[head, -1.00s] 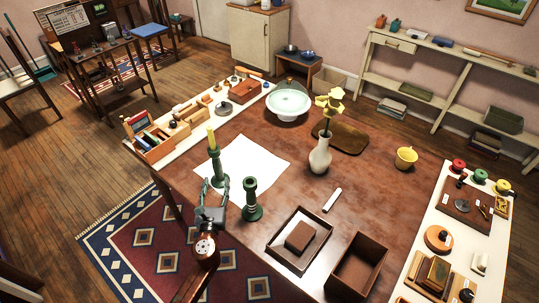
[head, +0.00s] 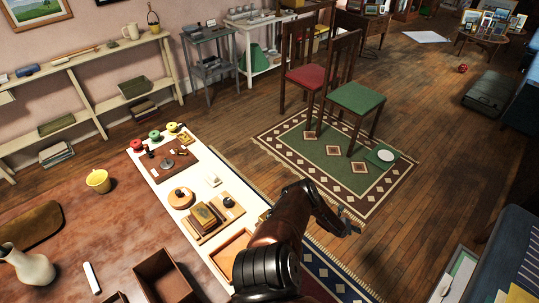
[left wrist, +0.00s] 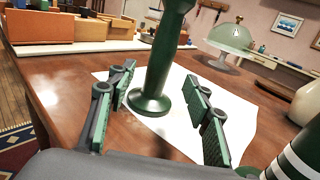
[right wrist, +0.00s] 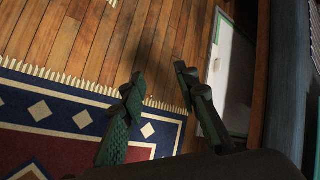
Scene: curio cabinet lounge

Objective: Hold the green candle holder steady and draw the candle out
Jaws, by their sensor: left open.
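In the left wrist view a dark green candle holder (left wrist: 160,60) stands upright, its round base on a white sheet (left wrist: 235,110). My left gripper (left wrist: 162,88) is open, with one finger on each side of the stem and gaps showing between. The holder's top and the candle are outside this view. A second dark green object with pale rings (left wrist: 292,160) stands close at the lower right, partly cut off. The head view now shows neither holder. My right gripper (head: 350,230) is out beyond the table over the floor; in the right wrist view (right wrist: 160,85) it is open and empty.
In the head view a brown table (head: 70,240) holds a white vase (head: 28,268), a yellow cup (head: 98,181) and an open brown box (head: 162,277). A white side surface (head: 150,165) carries small items. Two chairs stand on a green rug (head: 310,145).

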